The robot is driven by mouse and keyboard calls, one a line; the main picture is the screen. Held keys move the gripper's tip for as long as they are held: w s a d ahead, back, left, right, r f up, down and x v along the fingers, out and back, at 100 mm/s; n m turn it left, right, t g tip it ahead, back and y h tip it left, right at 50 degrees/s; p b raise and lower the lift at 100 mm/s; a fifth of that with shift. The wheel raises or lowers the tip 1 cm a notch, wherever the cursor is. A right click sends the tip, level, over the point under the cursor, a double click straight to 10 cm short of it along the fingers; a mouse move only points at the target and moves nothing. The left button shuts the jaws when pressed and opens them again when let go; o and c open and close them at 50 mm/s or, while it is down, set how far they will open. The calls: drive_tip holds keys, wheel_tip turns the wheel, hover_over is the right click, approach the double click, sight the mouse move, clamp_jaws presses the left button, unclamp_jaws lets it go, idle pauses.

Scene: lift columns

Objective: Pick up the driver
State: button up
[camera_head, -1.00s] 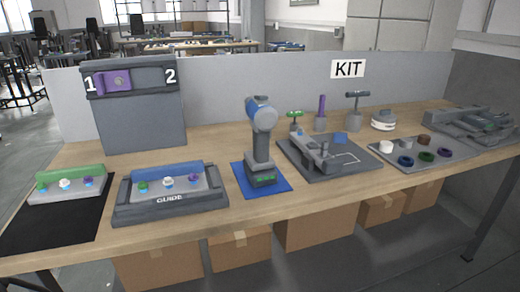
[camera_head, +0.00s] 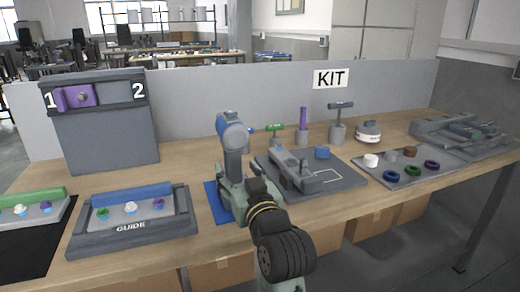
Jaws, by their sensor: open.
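The driver (camera_head: 234,133) is a power tool with a blue and grey head and a dark grey grip. It stands upright on a blue mat (camera_head: 213,203) near the middle of the table. My gripper (camera_head: 233,190) is at the driver's lower grip and base, reaching in from the front right. It is open. My arm and gripper hide the driver's base and much of the mat. I cannot tell whether the fingers touch the driver.
A grey fixture plate (camera_head: 340,186) lies close to the right of the driver. The GUIDE tray (camera_head: 131,235) is to its left. Upright tools, including a purple one (camera_head: 303,123), stand behind. A grey panel (camera_head: 108,130) rises at the back left.

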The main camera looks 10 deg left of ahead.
sight(235, 162)
drive_tip(key=shift+h, duration=0.3)
drive_tip(key=w, duration=0.1)
drive_tip(key=w+a, duration=0.1)
drive_tip(key=w, duration=0.1)
drive_tip(key=w+f+p, duration=0.1)
drive_tip(key=shift+w+a, duration=0.3)
drive_tip(key=shift+a, duration=0.05)
drive_tip(key=shift+p+x, duration=1.1)
drive_tip(key=shift+x, duration=1.8)
drive_tip(key=shift+f, duration=0.15)
clamp_jaws()
